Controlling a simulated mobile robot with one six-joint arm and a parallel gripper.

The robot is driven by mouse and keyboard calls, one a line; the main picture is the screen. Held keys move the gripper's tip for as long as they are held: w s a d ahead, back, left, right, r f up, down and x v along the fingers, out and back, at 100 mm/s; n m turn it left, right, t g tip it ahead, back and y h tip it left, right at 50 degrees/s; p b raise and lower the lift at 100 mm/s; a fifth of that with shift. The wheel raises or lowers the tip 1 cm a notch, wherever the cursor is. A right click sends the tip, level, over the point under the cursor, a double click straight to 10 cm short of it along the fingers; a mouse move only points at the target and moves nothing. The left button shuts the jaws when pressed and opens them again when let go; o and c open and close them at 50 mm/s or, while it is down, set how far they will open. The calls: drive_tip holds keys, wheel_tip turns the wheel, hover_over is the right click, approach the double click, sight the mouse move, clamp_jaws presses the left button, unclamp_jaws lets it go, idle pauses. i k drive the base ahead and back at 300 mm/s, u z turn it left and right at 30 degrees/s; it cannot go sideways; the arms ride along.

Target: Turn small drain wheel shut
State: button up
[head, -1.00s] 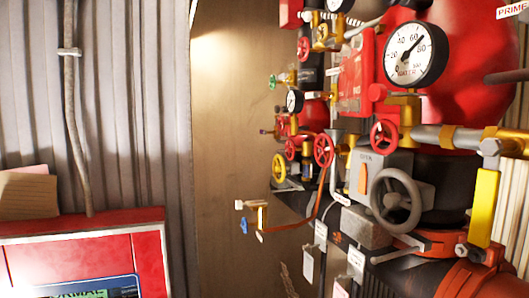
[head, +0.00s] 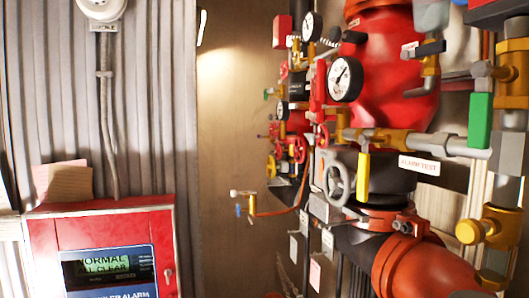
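Several handwheels sit on the pipework at the right. A grey spoked wheel (head: 339,182) is on the main riser below the large gauge. A small red wheel (head: 321,137) is just above it. A small brass tap (head: 251,205) with a blue lever stands out at the left of the pipes. I cannot tell which wheel is the small drain wheel, or how far any is turned. My gripper is not in view.
A red alarm panel (head: 101,224) with a lit screen stands at lower left, papers on top. A corrugated wall (head: 150,120) is behind it. A large orange-red pipe (head: 425,270), a yellow lever (head: 364,165) and a green handle (head: 480,120) stand at the right.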

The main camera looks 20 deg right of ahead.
sight(278, 150)
drive_tip(key=z, duration=0.05)
drive_tip(key=i, duration=1)
